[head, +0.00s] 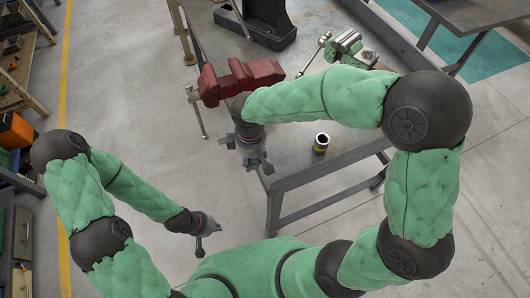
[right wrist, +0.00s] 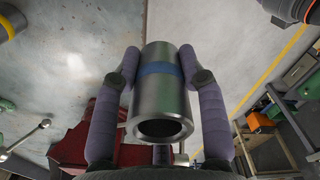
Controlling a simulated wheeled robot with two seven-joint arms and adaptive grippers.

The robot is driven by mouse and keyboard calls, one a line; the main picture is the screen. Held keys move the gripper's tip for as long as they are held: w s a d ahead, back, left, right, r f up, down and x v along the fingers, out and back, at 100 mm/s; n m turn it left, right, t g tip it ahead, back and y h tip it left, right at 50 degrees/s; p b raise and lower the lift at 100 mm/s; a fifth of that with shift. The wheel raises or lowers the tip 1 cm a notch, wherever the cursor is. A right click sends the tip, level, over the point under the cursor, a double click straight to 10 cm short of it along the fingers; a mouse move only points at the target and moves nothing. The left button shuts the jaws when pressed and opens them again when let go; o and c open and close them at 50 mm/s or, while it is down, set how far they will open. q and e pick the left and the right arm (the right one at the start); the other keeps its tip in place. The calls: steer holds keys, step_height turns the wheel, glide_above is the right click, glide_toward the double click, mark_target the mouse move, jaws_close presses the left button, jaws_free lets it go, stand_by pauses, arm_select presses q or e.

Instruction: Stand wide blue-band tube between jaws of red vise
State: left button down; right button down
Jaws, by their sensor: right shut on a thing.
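The wide blue-band tube (right wrist: 160,105) is a grey metal cylinder with a blue band, held between the two fingers of my right gripper (right wrist: 160,78) in the right wrist view. Its open end faces the camera. In the head view my right gripper (head: 255,162) hangs just in front of the red vise, near the table edge; I cannot make out the tube there. The red vise (head: 252,78) sits at the table's left edge, partly behind my right arm. It also shows at the lower left of the right wrist view (right wrist: 72,148). My left gripper (head: 207,227) is low, away from the table; its fingers are too small to judge.
A dark tube with a yellow band (head: 321,143) stands on the grey table (head: 300,158), right of my right gripper. A green vise (head: 345,48) is at the table's far side. A dark press base (head: 262,30) stands behind. Shelves line the left.

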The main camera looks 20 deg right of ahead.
steer(key=m+b, duration=0.3)
steer(key=m, duration=0.6)
glide_above(277, 155)
steer(key=f, duration=1)
steer(key=shift+s+a+f, duration=0.15)
steer(key=shift+a, duration=0.1)
steer(key=shift+d+f, duration=0.2)
steer(key=shift+d, duration=0.1)
